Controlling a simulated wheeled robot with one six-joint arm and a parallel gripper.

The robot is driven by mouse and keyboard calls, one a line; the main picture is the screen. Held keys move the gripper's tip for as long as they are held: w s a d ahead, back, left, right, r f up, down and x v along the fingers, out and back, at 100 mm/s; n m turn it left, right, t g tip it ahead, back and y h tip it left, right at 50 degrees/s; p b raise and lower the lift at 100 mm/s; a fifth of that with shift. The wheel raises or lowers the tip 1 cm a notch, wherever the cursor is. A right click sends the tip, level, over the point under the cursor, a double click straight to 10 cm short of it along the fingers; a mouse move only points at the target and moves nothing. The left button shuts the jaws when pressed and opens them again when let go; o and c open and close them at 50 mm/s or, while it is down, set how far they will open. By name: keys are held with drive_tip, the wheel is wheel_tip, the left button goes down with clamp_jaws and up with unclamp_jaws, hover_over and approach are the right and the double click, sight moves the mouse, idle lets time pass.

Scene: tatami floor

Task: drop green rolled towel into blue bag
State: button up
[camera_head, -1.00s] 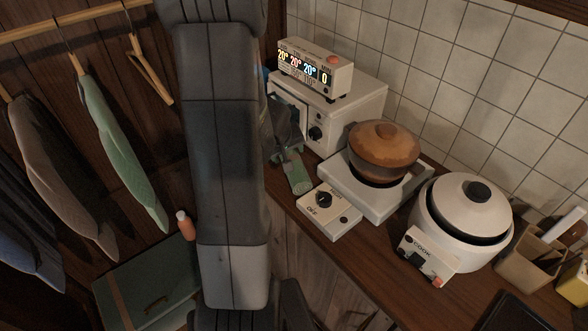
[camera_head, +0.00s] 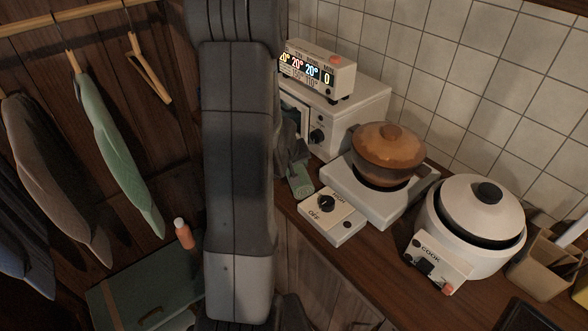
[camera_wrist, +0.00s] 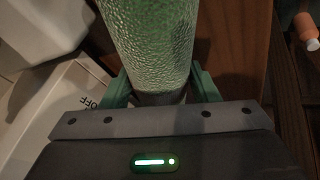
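The green rolled towel (camera_head: 300,180) is by the counter's left edge, left of the stove's control box. It fills the upper middle of the wrist view (camera_wrist: 150,40). My gripper (camera_head: 290,158) is at the towel's far end in the head view. In the wrist view, its two green fingers (camera_wrist: 162,92) stand on either side of the towel's lower end. They look very near or touching it; I cannot tell whether they grip it. I cannot make out the blue bag in the current views; my arm hides much of the middle.
A brown lidded pot (camera_head: 388,153) stands on a white stove (camera_head: 335,222). A white oven (camera_head: 365,105) is behind, and a white rice cooker (camera_head: 475,225) to the right. Left are hanging clothes (camera_head: 120,155), an orange bottle (camera_head: 183,234) and a dark green case (camera_head: 125,300).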

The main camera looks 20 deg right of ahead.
drive_tip(key=c, duration=0.5)
drive_tip(key=shift+r+p, duration=7.35)
drive_tip(key=shift+r, duration=1.6)
